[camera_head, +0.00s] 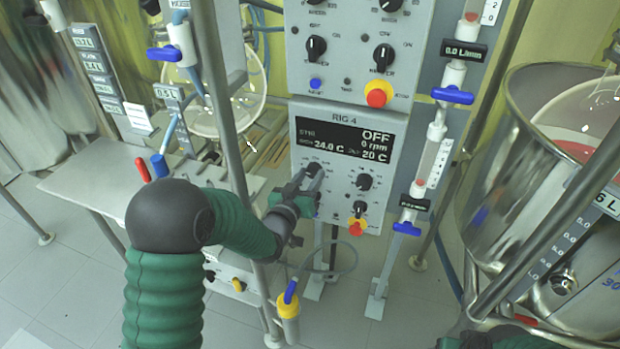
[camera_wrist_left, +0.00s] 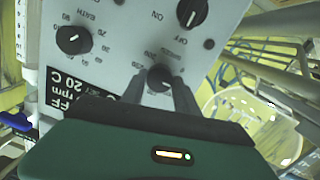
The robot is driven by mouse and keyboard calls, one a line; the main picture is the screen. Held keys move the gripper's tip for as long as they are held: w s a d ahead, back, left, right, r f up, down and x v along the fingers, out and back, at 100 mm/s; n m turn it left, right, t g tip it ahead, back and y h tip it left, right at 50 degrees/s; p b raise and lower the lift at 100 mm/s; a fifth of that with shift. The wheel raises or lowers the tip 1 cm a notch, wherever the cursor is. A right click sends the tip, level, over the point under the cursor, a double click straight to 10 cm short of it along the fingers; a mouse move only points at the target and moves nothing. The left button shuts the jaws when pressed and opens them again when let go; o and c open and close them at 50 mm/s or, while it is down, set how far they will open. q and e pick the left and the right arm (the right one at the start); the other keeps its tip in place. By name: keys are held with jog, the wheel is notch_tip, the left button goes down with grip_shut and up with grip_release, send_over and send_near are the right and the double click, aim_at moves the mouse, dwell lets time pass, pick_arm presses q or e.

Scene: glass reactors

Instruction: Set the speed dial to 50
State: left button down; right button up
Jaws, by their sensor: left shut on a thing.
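The grey RIG 4 control box (camera_head: 345,185) stands in the middle of the head view. Its display (camera_head: 348,140) reads OFF, 0 rpm, 24.0 C and 20 C. The speed dial (camera_head: 314,169) is the dark knob at the left below the display, and it also shows in the wrist view (camera_wrist_left: 159,75). My left gripper (camera_head: 309,184) is at this dial. In the wrist view its two fingers (camera_wrist_left: 157,88) are shut on the dial's sides. The fingers hide part of the dial and its scale, so I cannot read its setting.
A metal post (camera_head: 228,120) stands close to my left forearm. A flow meter with blue valve (camera_head: 407,229) is at the right.

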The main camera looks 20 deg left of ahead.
dwell(0.4)
pick_arm(q)
jog(key=c, duration=0.9)
grip_release()
jog(key=shift+s, duration=0.1)
jog(key=s+p, duration=0.4)
jog(key=s, duration=0.1)
jog(key=s+a+p, duration=0.1)
jog(key=s+p, duration=0.3)
jog(key=s, duration=0.2)
jog(key=s+r+p, duration=0.1)
jog(key=s+p, duration=0.2)
jog(key=s, duration=0.2)
jog(key=shift+s+a+p, duration=0.25)
jog(key=shift+a+p, duration=0.1)
jog(key=shift+p, duration=0.05)
